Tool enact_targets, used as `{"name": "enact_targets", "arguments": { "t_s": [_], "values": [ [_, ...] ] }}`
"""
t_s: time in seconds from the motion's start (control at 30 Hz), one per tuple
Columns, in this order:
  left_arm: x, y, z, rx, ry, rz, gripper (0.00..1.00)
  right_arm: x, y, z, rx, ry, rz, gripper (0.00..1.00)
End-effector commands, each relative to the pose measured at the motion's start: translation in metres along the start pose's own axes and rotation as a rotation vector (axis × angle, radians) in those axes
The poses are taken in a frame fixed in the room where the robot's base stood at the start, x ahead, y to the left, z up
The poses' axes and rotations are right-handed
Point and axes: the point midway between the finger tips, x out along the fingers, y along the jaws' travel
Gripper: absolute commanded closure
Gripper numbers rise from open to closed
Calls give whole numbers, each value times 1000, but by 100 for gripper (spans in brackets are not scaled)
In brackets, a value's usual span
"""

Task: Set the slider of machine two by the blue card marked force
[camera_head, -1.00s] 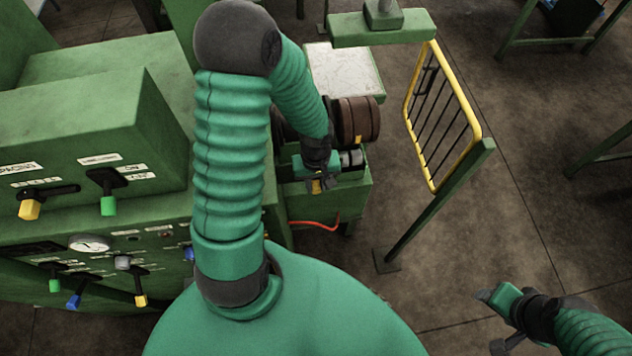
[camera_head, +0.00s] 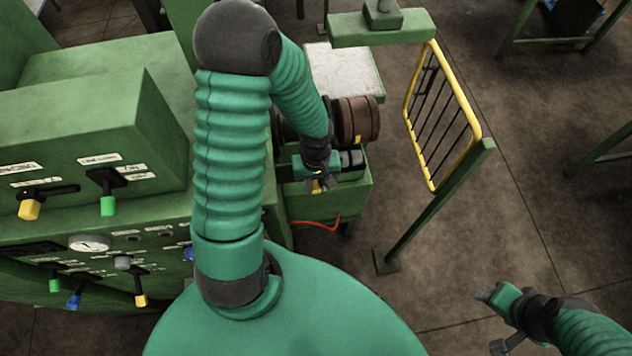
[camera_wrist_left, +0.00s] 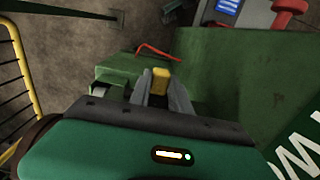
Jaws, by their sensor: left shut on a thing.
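My left gripper (camera_head: 318,185) reaches down to the small green machine beside the roller. It is shut on a yellow slider knob (camera_wrist_left: 161,78), which shows between its fingertips in the left wrist view. The knob's slot and scale are hidden by the gripper.
A green control panel (camera_head: 125,215) with yellow, green and blue levers stands at the left. A brown roller (camera_head: 358,119) is just behind my left gripper. A yellow barred guard (camera_head: 443,115) stands to its right.

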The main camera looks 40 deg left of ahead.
Motion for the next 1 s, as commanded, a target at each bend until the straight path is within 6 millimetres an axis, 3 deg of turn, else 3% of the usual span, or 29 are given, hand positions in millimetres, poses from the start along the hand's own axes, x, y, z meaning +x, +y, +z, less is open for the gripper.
{"name": "enact_targets", "arguments": {
  "t_s": [0.37, 0.6, 0.83, 0.87, 1.0],
  "values": [
    [0, 1, -1, 0, 3, 2, 100, 0, 0, 0, 0, 0, 0, 43],
    [0, 26, -2, 3, 5, 4, 100, 4, 0, 1, 0, 0, 0, 43],
    [-1, 28, -2, 1, 6, 7, 100, 3, 0, 1, 0, 0, 0, 43],
    [-1, 28, -2, 1, 6, 7, 75, 3, 0, 1, 0, 0, 0, 43],
    [-1, 27, -2, 1, 5, 5, 57, 3, 0, 1, 0, 0, 0, 43]
  ]
}}
